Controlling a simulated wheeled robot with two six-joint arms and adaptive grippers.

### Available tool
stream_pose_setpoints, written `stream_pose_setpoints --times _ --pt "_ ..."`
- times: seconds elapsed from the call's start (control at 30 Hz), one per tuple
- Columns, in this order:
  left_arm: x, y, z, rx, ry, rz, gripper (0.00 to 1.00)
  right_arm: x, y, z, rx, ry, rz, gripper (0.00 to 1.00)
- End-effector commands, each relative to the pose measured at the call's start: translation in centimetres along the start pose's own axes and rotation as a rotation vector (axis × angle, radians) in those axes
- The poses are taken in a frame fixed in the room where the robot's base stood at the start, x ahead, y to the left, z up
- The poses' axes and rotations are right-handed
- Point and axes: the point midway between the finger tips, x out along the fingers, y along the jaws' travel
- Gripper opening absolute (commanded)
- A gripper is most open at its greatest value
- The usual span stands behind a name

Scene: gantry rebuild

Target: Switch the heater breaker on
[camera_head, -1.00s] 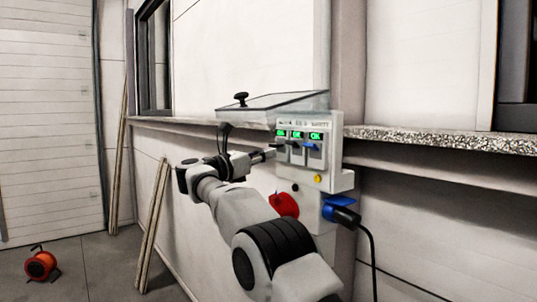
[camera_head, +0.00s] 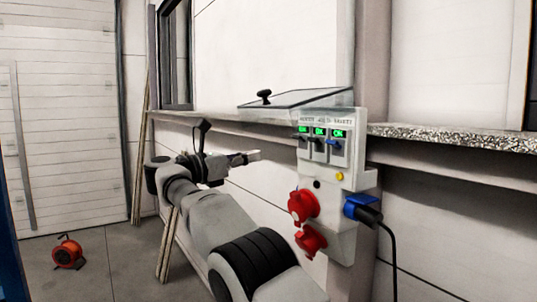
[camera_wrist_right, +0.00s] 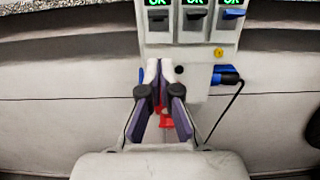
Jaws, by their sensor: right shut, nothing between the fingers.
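The breaker box (camera_head: 345,172) is a pale grey unit on the wall at centre right, with three breakers in a row under small labels I cannot read clearly. Each breaker shows a green lit OK display (camera_head: 320,132). The left breaker lever (camera_wrist_right: 157,15) and middle breaker lever (camera_wrist_right: 195,15) look dark; the right breaker lever (camera_wrist_right: 234,14) is blue. My right gripper (camera_head: 256,156) is shut and empty, left of the box and apart from it. In the wrist view its fingertips (camera_wrist_right: 158,68) are below the left breaker. My left gripper is not in view.
Red sockets (camera_head: 303,206) and a blue plug (camera_head: 362,210) with a black cable stick out below the breakers. A clear lid (camera_head: 300,98) is raised above the box. A speckled ledge (camera_head: 450,135) runs right.

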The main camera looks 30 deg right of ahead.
Motion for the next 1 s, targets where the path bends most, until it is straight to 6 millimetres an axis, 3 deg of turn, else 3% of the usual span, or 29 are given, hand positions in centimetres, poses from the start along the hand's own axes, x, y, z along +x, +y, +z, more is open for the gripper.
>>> stream_pose_setpoints --times 0.13,0.57,0.67,0.77,0.87,1.0 --pt "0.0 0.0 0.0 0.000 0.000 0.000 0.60 -0.8 0.0 0.0 0.000 0.001 -0.001 0.00" --pt "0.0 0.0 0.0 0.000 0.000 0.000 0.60 -0.8 0.0 -0.1 -0.001 0.001 -0.001 0.00" --pt "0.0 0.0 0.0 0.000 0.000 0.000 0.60 -0.6 0.4 -1.4 -0.022 0.005 -0.003 0.00" --pt "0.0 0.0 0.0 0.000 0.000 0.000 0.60 0.9 1.2 -5.4 -0.095 0.017 -0.021 0.00" --pt "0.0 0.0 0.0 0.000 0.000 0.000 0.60 2.6 1.8 -12.2 -0.286 -0.026 -0.039 0.00" --pt "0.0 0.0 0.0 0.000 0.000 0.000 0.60 4.6 2.7 -23.6 -0.709 -0.192 0.056 0.00"
